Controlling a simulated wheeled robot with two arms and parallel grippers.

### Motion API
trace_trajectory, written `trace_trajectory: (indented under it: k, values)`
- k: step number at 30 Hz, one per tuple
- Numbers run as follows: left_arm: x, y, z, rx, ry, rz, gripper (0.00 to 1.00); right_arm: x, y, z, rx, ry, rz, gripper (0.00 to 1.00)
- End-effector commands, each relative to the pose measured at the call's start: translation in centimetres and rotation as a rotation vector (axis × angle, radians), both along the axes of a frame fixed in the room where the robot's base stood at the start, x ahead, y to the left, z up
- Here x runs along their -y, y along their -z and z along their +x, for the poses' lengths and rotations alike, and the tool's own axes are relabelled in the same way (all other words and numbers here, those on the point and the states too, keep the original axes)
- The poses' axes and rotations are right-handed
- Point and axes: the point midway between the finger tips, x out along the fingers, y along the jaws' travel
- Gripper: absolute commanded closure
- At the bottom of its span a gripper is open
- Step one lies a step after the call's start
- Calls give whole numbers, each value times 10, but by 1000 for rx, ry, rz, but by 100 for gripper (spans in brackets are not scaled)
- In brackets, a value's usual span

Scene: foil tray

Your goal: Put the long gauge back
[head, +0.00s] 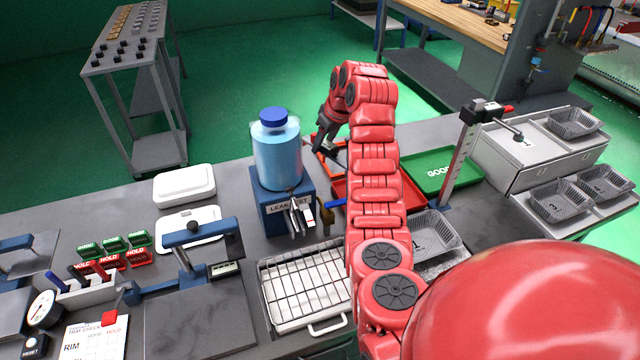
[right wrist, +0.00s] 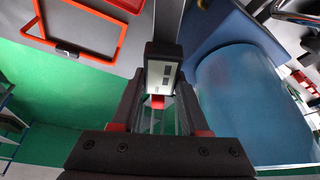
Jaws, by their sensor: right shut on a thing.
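My right gripper (head: 326,142) is beyond the blue water jar, to its right, over the far side of the bench. In the right wrist view, my right gripper (right wrist: 158,112) is shut on the long gauge (right wrist: 161,76), a dark-framed body with a small display and a long grey bar running away from the jaws. In the head view the gauge is too small or hidden to make out. Short metal gauges (head: 298,214) hang on the front of the blue leak test block (head: 272,206). My left gripper is not in view.
The jar (head: 277,155) stands close beside my right gripper and also shows in the right wrist view (right wrist: 245,105). A red tray (head: 334,188) lies partly under my arm. A green GOOD tray (head: 440,170), a tall scale stand (head: 462,150) and a wire rack (head: 300,285) are nearby.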

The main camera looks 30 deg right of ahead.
Motion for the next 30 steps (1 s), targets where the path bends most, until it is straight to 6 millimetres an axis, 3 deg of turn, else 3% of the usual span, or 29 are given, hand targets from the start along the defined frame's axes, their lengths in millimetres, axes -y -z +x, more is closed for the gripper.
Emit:
trace_trajectory:
  k: [3, 9, 17, 24, 30]
  values:
    - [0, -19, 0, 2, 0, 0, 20, -1, 31, -2, -10, -1, 3, 100]
    - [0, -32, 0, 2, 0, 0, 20, -2, 76, -1, -6, -2, 3, 100]
    - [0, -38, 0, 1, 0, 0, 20, -2, 98, 0, -3, -2, 3, 100]
    - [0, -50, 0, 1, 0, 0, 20, -2, 134, -1, -5, -2, 3, 100]
    - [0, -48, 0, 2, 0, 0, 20, -1, 136, 0, 0, -2, 0, 100]
